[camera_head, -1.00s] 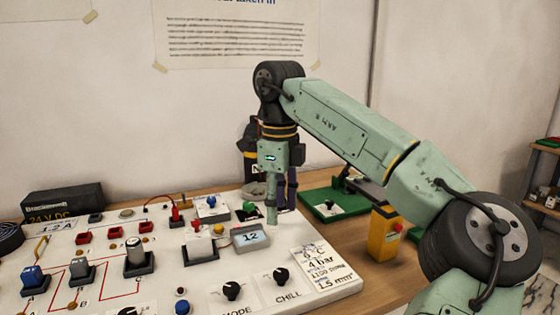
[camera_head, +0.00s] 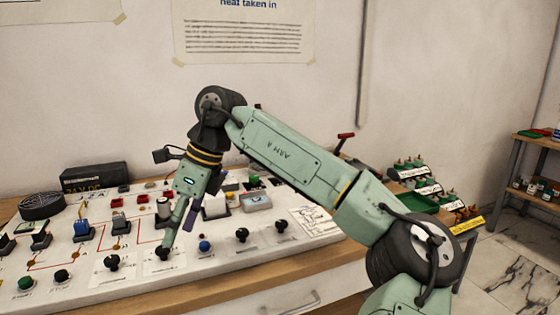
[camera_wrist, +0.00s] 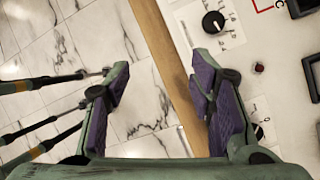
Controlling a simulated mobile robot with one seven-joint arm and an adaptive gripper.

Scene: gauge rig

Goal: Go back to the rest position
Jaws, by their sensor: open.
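My gripper (camera_head: 177,238) hangs from my bent green arm, pointing down and a little to the left over the front part of the white panel board (camera_head: 75,262). In the wrist view, my gripper (camera_wrist: 161,82) has its two purple-padded fingers wide apart with nothing between them. Below the fingers are the wooden bench edge (camera_wrist: 165,55), the marble floor and the margin of the panel. Whether a fingertip touches a knob on the panel cannot be told from the head view.
The panel carries black knobs (camera_head: 241,236), switches and a small display (camera_head: 257,202). A black power box (camera_head: 94,177) stands behind it at the left. Green trays (camera_head: 418,201) lie to the right beyond my arm. A shelf (camera_head: 528,170) stands at far right, with open floor before it.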

